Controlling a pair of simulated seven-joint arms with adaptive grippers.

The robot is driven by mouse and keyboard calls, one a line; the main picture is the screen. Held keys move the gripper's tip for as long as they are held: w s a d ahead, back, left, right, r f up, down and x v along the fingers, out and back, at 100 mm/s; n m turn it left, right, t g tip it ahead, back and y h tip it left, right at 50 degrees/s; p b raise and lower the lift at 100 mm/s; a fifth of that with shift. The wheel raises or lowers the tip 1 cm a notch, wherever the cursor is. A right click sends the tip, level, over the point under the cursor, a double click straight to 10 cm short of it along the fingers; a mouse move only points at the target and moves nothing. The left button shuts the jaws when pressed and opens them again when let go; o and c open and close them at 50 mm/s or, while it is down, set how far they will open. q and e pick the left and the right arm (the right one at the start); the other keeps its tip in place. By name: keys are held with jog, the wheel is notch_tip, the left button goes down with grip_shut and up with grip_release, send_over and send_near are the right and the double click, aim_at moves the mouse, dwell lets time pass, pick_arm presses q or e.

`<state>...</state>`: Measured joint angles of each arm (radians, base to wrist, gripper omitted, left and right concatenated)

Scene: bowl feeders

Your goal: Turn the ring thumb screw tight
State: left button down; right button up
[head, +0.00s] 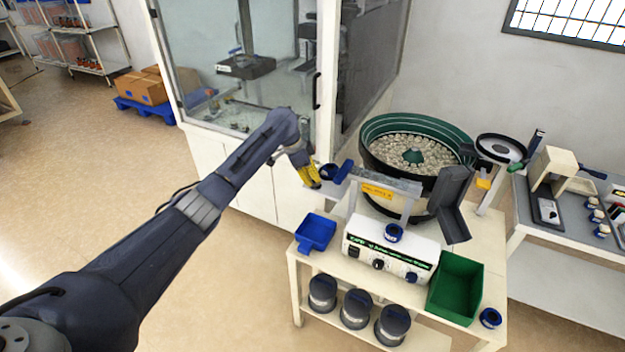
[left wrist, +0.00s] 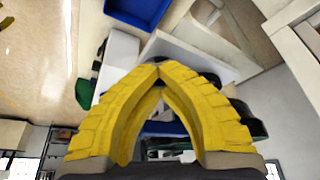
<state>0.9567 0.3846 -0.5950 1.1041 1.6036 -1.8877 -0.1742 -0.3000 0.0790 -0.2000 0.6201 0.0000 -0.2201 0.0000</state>
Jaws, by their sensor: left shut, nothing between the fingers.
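My left gripper (head: 313,184), with yellow fingers, is at the left end of the metal bracket by the bowl feeder. In the left wrist view its fingertips (left wrist: 158,68) meet, with nothing between them. A dark blue round part (head: 327,172) is just right of the fingers, beside a blue knob-like piece (head: 343,170) on the bracket (head: 385,184). I cannot make out a ring thumb screw for certain, nor whether the fingers touch these parts. In the left wrist view a blue part (left wrist: 165,128) shows behind the fingers, mostly hidden. My right gripper is not in view.
The bowl feeder (head: 375,131) holds many small parts. A white control box (head: 390,251), a blue bin (head: 315,232), a green bin (head: 456,287) and a blue ring (head: 490,318) are on the cart. A glass cabinet (head: 240,80) stands behind my arm. Floor at left is clear.

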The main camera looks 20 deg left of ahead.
pick_arm(q)
jog(key=shift+w+d+r, duration=0.1)
jog(key=shift+d+r, duration=0.1)
jog(key=shift+d, duration=0.15)
jog(key=c, duration=1.7)
grip_release()
jog(key=shift+d, duration=0.1)
jog(key=o, duration=0.6)
jog(key=shift+a+f, duration=0.2)
jog(key=shift+a, duration=0.05)
jog(key=v, duration=1.2)
